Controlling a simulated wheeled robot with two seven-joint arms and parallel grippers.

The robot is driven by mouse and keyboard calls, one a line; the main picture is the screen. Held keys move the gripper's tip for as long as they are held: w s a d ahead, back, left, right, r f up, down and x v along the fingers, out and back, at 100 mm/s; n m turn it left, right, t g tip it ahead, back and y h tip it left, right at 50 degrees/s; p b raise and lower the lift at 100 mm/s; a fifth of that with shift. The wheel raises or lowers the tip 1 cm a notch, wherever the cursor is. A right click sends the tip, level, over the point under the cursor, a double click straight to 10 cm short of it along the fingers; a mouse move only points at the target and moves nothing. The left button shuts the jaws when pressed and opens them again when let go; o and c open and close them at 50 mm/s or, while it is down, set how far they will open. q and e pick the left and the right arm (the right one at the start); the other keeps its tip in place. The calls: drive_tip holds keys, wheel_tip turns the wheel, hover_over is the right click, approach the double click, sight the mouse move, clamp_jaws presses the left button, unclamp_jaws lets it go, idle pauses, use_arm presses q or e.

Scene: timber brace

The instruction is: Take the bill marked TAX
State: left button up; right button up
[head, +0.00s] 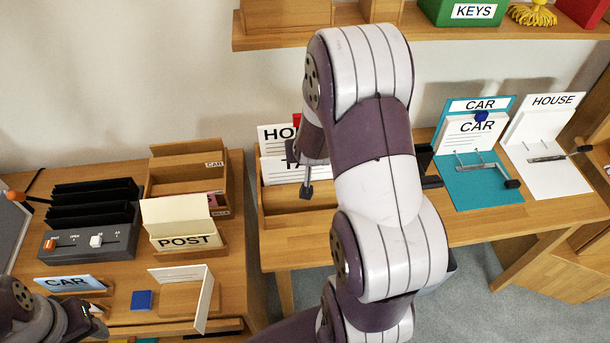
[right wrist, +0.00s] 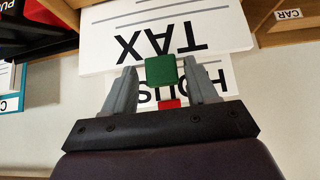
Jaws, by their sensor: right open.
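The white bill marked TAX (right wrist: 135,35) shows upside down in the right wrist view, with a green square piece (right wrist: 161,71) at its edge. In the head view the bill (head: 272,172) stands in a wooden tray (head: 300,222), largely hidden by my right arm. My right gripper (right wrist: 162,88) is open, its fingers on either side of the green piece; I cannot tell whether they touch it. A paper marked HOUSE (head: 273,134) stands behind the TAX bill, with a red piece (right wrist: 170,103) on it. My left gripper (head: 97,322) is at the lower left, its jaws unclear.
A black sorter (head: 90,245), a POST box (head: 185,243), a blue CAR paper (head: 68,284) and a blue block (head: 141,300) are on the left table. CAR (head: 475,190) and HOUSE (head: 545,180) clipboards stand at right. A shelf (head: 430,35) overhangs the back.

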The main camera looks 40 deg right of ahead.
drive_tip(key=shift+r, duration=0.1)
drive_tip(key=shift+a, duration=0.15)
drive_tip(key=c, duration=0.6)
clamp_jaws()
drive_tip(key=shift+r, duration=0.15)
wheel_tip(320, 180, up, 11)
drive_tip(key=p, duration=1)
